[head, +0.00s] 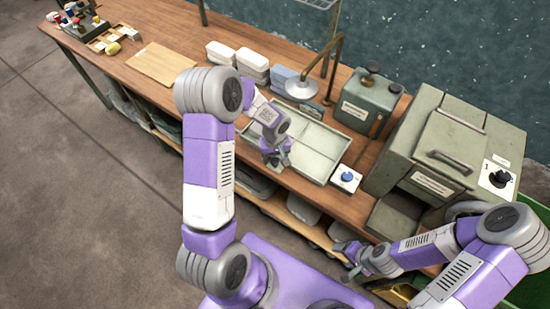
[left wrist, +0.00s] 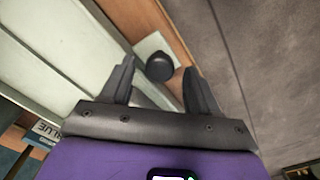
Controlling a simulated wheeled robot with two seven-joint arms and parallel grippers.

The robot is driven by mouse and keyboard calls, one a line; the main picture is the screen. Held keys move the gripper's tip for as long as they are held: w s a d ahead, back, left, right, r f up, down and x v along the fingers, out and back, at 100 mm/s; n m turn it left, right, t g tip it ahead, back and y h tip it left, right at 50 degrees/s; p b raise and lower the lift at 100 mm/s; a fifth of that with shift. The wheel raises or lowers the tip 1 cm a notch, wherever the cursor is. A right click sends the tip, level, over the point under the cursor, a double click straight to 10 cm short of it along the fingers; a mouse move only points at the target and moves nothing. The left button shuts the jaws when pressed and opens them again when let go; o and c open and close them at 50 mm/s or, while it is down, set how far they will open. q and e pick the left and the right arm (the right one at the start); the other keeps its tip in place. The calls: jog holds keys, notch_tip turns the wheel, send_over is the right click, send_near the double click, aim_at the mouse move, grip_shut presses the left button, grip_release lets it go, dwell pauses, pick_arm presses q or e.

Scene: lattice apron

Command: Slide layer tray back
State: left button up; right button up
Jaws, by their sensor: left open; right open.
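The layer tray appears to be the pale grey-green, low-rimmed tray (head: 318,137) on the wooden bench, with dividing lines across its floor. My left gripper (head: 279,160) is over the tray's front left part, near its front rim. In the left wrist view my left gripper (left wrist: 160,66) is open with nothing held, and the pale panels and rim (left wrist: 75,60) fill the left side. A dark round knob (left wrist: 159,67) on a white plate shows between the fingers, beyond them. My right gripper (head: 347,250) is open and empty in front of the bench, low at the right.
A green canister (head: 367,102) and a large grey-green machine (head: 440,145) stand to the right. White containers (head: 252,62) stand behind left.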

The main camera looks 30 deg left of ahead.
pick_arm(q)
jog(key=shift+f, duration=0.4)
grip_shut()
jog(key=shift+a, duration=0.1)
